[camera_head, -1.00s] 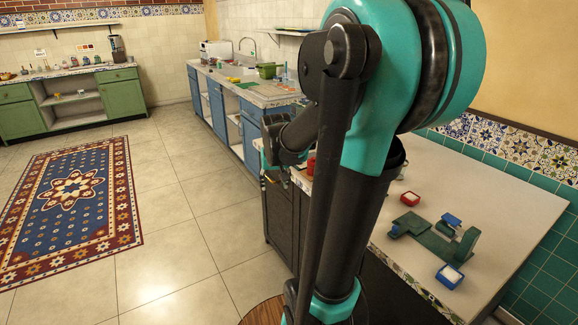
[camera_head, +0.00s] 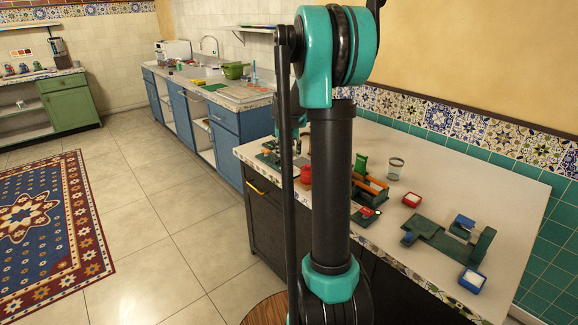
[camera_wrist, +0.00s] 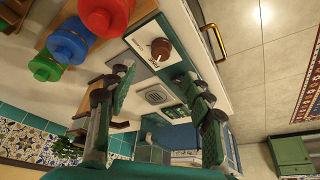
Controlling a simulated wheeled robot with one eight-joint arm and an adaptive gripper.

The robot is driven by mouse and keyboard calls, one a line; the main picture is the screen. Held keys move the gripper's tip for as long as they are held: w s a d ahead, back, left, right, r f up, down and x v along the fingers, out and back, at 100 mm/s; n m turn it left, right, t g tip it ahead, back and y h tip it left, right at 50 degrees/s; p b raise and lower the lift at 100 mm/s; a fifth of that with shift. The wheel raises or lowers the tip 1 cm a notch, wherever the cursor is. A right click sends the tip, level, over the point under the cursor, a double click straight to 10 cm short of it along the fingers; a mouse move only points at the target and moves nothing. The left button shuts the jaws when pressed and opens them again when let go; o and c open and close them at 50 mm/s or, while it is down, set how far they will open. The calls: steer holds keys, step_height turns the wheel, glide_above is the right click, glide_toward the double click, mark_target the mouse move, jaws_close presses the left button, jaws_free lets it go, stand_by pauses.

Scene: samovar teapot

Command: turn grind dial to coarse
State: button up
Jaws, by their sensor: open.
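The grind dial (camera_wrist: 160,48) is a round brown knob on a pale plate, with the word FINE printed beside it, in the wrist view. The plate sits on a dark green device (camera_wrist: 147,35) at the counter's edge. My gripper (camera_wrist: 160,82) is open and empty, its two dark fingers on either side of the space below the dial in the picture. The fingers look apart from the knob. The knob's pointer and any COARSE marking cannot be made out. In the head view my arm hides most of the gripper and device.
Red (camera_wrist: 105,14), blue (camera_wrist: 68,42) and green (camera_wrist: 46,67) canisters stand close to the device.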

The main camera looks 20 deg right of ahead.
mark_target(289, 166)
steer(key=x, duration=0.8)
steer(key=shift+w+f, duration=0.2)
steer(key=shift+f, duration=0.2)
steer(key=c, duration=1.1)
